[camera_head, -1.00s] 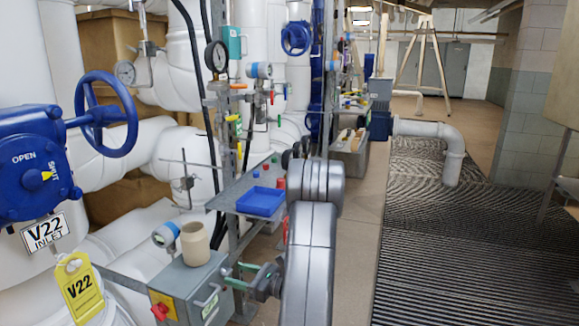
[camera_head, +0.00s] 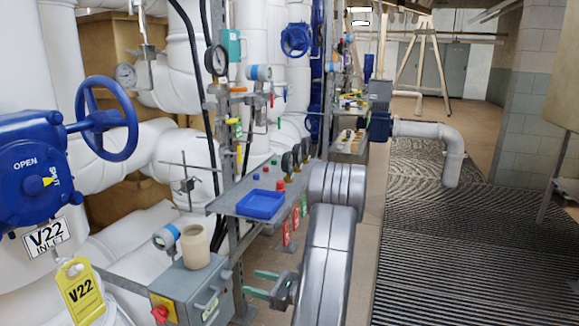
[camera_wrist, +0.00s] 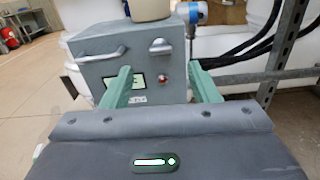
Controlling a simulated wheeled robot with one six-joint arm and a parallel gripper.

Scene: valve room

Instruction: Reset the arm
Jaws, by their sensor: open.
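My gripper (camera_head: 251,282) is at the lower middle of the head view, beside my grey arm, with its green fingers pointing left. It is open, with nothing between the fingers. A grey control box (camera_head: 190,285) stands to its left, with a visible gap between them. In the wrist view the two green fingers (camera_wrist: 160,68) are spread apart, facing the front of the grey box (camera_wrist: 135,75), which has two handles. A beige jar (camera_head: 195,245) stands upright on the box. Part of the shelf edge is hidden behind my arm.
A blue tray (camera_head: 261,204) and small coloured parts are on the metal shelf (camera_head: 230,197). Red and green tags (camera_head: 295,222) hang below it. The blue V22 valve wheel (camera_head: 108,122) is at left. The grated floor (camera_head: 440,260) on the right is clear.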

